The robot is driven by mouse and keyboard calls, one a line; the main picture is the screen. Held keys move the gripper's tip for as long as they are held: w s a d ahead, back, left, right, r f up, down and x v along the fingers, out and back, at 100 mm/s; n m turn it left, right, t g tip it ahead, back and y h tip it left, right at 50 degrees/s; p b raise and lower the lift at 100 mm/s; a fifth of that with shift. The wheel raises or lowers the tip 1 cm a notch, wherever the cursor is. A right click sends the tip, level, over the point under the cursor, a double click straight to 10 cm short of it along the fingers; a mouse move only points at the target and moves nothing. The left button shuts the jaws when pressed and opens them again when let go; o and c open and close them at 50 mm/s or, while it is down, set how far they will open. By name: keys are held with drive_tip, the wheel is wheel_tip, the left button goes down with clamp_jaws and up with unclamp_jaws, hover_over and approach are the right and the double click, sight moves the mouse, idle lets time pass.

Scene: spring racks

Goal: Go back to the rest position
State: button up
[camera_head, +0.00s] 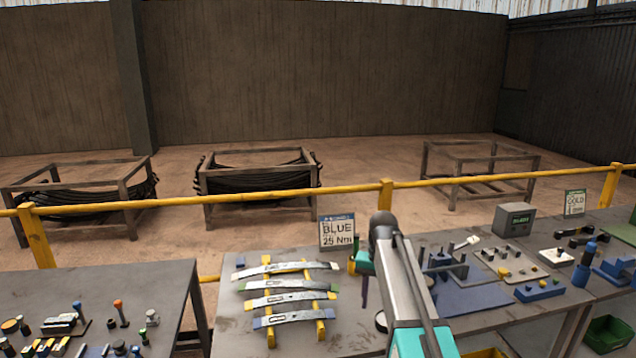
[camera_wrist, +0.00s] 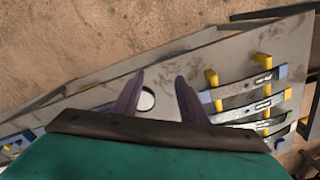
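My gripper (camera_wrist: 156,98) shows in the wrist view as two dark purple fingers spread apart with a gap between them. Nothing is held between the fingers. In the head view my gripper (camera_head: 364,285) hangs over the middle table, just right of the leaf springs, with my arm reaching up from the bottom edge. Below the fingers in the wrist view lie the grey tabletop (camera_wrist: 100,95) and a round white disc (camera_wrist: 146,100). The gripper is apart from the springs.
Several leaf springs (camera_head: 290,283) lie across a yellow rack (camera_head: 268,330) left of my arm. A sign (camera_head: 337,231) reads BLUE 25 Nm. Fixtures and a blue mat (camera_head: 470,297) fill the right side. A yellow rail (camera_head: 270,194) runs behind the tables. Another table (camera_head: 150,285) stands left.

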drive_tip(key=s+f+g+b, duration=0.15)
drive_tip(key=s+f, duration=0.45)
drive_tip(key=f, duration=0.6)
drive_tip(key=s+f+g+b, duration=0.1)
drive_tip(key=s+f+b, duration=0.3)
drive_tip(key=f, duration=0.8)
drive_tip(key=s+f+g+b, duration=0.2)
drive_tip(key=s+f, duration=0.5)
drive_tip(key=f, duration=0.5)
drive_tip(key=s+f+n+b, duration=0.1)
drive_tip(key=s+f+b, duration=0.1)
drive_tip(key=s+f, duration=0.9)
drive_tip(key=s+f+n+g+b, duration=0.1)
drive_tip(key=s+f+n+b, duration=0.1)
drive_tip(key=s+f, duration=0.9)
drive_tip(key=shift+s+d+f+n+b, duration=0.3)
drive_tip(key=shift+s+b, duration=0.3)
drive_tip(key=shift+s, duration=2.9)
